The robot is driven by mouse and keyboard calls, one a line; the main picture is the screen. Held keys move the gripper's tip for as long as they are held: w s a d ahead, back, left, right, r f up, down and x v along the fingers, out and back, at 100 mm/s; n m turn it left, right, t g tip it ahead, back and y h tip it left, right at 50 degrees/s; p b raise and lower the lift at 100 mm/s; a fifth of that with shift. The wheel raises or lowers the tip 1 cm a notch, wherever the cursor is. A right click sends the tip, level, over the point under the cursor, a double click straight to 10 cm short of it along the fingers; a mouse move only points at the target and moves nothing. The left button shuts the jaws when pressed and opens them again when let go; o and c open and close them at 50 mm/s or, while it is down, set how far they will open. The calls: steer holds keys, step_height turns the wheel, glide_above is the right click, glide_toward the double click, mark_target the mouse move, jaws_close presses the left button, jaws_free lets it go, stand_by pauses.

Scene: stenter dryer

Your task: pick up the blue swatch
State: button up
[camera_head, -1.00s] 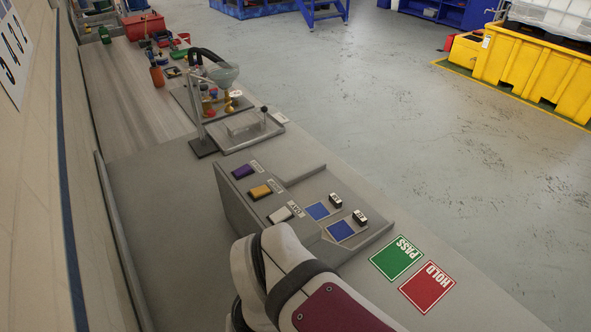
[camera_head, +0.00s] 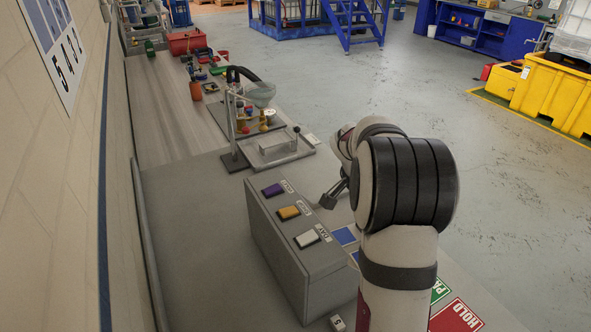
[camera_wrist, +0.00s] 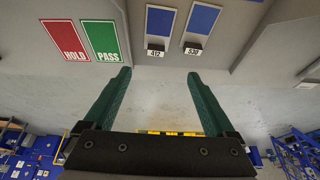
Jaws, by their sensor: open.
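Two blue swatches lie side by side on the grey stand's low shelf. In the wrist view, one blue swatch (camera_wrist: 160,21) is behind a block marked 412 (camera_wrist: 156,50). The other blue swatch (camera_wrist: 201,20) is behind a second numbered block (camera_wrist: 193,48). In the head view my arm partly hides them; blue parts show at the far swatch (camera_head: 345,235) and the near swatch (camera_head: 356,256). My gripper (camera_wrist: 158,75) is open and empty, its green fingers apart. The fingertips appear just below the numbered blocks in the wrist view, not around a swatch.
The raised grey stand (camera_head: 290,250) holds purple, orange and white swatches. The green PASS card (camera_wrist: 101,41) and red HOLD card (camera_wrist: 65,41) lie beside the shelf. A glass-topped apparatus (camera_head: 262,95) stands farther back. Bare bench (camera_head: 190,215) lies left of the stand.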

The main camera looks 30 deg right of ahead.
steer(key=shift+m, duration=0.3)
steer(key=x, duration=0.6)
steer(key=d+x, duration=0.1)
steer(key=x, duration=0.5)
steer(key=s+x, duration=0.1)
steer(key=x, duration=0.5)
steer(key=shift+d+r, duration=0.25)
steer(key=shift+r, duration=0.1)
steer(key=shift+w, duration=0.1)
jaws_close()
